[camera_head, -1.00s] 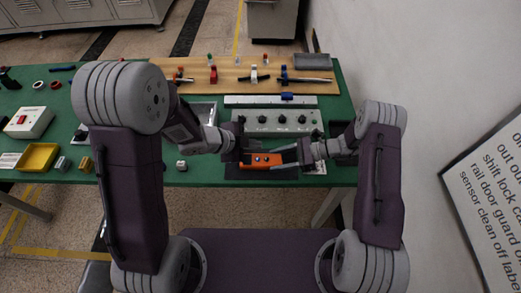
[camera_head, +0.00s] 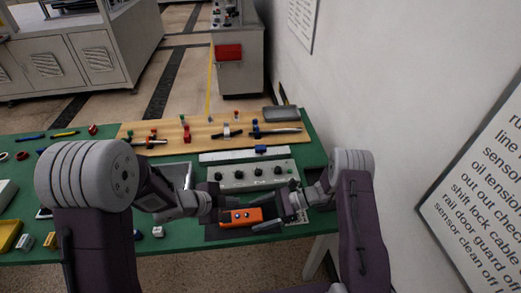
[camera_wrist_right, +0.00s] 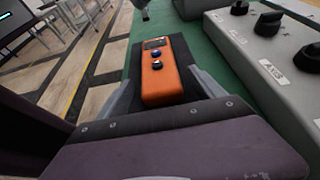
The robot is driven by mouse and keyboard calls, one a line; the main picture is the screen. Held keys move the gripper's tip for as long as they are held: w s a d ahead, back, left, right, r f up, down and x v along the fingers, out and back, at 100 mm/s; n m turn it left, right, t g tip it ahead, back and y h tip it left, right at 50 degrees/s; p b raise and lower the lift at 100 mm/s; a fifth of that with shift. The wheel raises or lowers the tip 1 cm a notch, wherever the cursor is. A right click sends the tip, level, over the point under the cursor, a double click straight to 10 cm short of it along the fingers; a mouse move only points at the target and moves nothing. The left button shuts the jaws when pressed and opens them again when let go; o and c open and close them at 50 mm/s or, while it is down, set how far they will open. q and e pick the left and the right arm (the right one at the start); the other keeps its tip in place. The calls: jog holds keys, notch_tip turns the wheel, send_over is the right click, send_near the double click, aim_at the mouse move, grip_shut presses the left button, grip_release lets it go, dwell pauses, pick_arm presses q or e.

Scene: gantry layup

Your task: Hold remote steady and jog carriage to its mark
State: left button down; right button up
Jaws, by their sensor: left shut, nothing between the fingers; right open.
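The orange remote (camera_head: 245,217) lies on a dark mat (camera_head: 213,236) near the table's front edge. In the right wrist view the remote (camera_wrist_right: 166,75) shows a small display and two buttons, one blue and one dark. My right gripper (camera_wrist_right: 162,80) is open, with its fingers on either side of the remote's near end. In the head view my right gripper (camera_head: 280,212) is at the remote's right end. My left gripper (camera_head: 218,202) is shut and empty by the remote's left end; contact cannot be told. A small blue carriage (camera_head: 261,149) sits on a pale scale rail (camera_head: 225,156).
A grey control box (camera_head: 246,178) with several dark knobs stands just behind the remote. Behind the rail is a wooden board (camera_head: 205,131) with several clamps and tools. A yellow tray (camera_head: 8,236) is at the far left. A white wall (camera_head: 340,100) borders the right side.

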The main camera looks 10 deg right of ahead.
jog(key=v, duration=1.2)
